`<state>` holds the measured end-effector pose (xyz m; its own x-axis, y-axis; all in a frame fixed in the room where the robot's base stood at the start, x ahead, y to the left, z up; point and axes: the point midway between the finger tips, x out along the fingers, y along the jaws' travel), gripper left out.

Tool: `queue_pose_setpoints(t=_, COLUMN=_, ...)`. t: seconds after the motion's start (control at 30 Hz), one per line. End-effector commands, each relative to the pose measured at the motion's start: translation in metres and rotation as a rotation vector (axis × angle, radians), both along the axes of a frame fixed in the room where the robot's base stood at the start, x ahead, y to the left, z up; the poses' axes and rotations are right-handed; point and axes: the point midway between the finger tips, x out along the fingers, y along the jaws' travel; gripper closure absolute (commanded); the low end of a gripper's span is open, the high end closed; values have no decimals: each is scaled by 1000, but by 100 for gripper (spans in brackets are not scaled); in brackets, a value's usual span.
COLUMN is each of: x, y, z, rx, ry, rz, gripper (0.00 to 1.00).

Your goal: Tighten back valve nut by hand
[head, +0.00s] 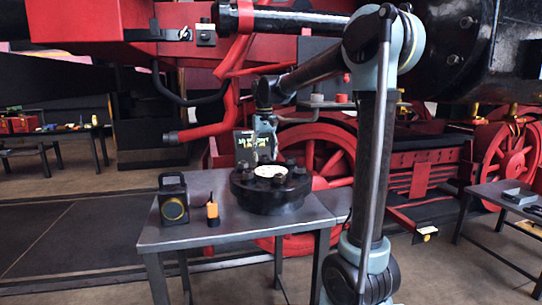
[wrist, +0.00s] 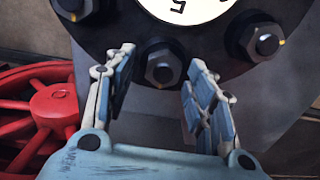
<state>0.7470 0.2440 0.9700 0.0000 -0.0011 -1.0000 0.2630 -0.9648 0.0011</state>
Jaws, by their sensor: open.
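The black round valve cover (head: 268,198) sits on the grey table, with a white dial (head: 270,171) on top and several hex nuts around its rim. In the wrist view, one grey hex nut (wrist: 163,69) lies by the dial's numeral 5 (wrist: 178,5). Other nuts show at upper left (wrist: 73,8) and right (wrist: 264,42). My gripper (wrist: 157,74) is open, its two blue fingers on either side of the middle nut, with visible gaps. In the head view, my gripper (head: 258,152) hangs over the cover's far side. I cannot tell its height over the nut.
A black lantern (head: 173,199) and a small yellow-and-black item (head: 212,210) stand on the table (head: 226,228) left of the cover. The table's front left is clear. Red locomotive wheels (head: 322,160) stand behind. Another table (head: 503,200) is at right.

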Motion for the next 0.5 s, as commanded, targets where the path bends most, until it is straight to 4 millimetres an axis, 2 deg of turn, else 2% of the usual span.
queue_pose_setpoints(t=0.17, x=0, y=0, z=17, rx=0, ry=0, rz=0, gripper=50)
queue_pose_setpoints(t=0.5, x=4, y=0, z=78, rx=0, ry=1, rz=0, gripper=50)
